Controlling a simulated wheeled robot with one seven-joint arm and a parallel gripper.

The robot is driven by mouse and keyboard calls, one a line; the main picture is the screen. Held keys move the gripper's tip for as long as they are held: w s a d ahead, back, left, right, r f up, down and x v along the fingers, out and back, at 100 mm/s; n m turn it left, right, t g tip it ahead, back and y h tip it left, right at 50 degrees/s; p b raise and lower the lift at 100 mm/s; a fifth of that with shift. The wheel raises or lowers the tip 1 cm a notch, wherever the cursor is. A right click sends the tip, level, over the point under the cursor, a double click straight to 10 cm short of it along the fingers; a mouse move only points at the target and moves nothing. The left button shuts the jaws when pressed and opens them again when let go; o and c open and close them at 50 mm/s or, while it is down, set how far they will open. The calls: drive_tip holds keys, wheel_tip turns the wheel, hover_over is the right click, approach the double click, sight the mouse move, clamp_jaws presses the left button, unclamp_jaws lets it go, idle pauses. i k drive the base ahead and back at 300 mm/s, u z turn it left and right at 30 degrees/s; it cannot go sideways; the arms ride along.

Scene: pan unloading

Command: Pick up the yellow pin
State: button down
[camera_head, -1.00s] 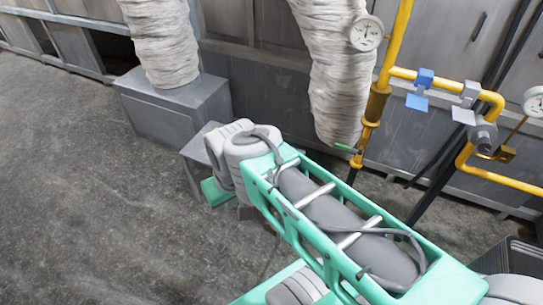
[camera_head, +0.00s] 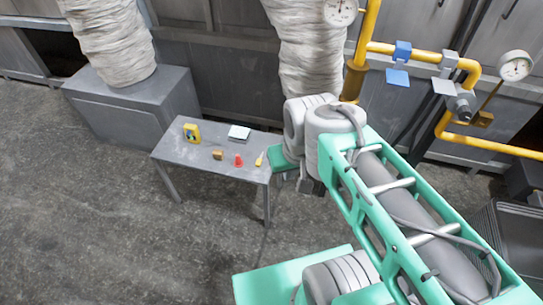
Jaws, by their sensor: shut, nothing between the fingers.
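The yellow pin (camera_head: 259,159) is a small, slim yellow piece near the right end of a grey table (camera_head: 180,157). It looks upright or slightly tilted, but it is too small to be sure. My green and grey arm reaches in from the lower right, and its wrist is just right of the pin, beside the table's right end. My gripper's fingers do not show; the wrist and forearm hide them. Nothing is seen touching the pin.
A red piece (camera_head: 238,160) and an orange-brown block (camera_head: 217,155) stand left of the pin. A yellow item (camera_head: 192,133) and a pale flat item (camera_head: 239,132) lie farther back. A grey cabinet (camera_head: 130,95) and yellow pipes (camera_head: 480,144) stand behind. The floor at left is clear.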

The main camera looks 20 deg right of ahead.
sight(259, 161)
drive_tip(key=i, duration=0.4)
drive_tip(key=z, duration=1.7)
drive_tip(key=k, duration=0.4)
drive_tip(key=z, duration=0.3)
drive_tip(key=i, duration=0.5)
drive_tip(key=z, duration=0.3)
drive_tip(key=k, duration=0.3)
drive_tip(key=u, duration=0.6)
drive_tip(key=i, duration=0.2)
drive_tip(key=u, duration=1.7)
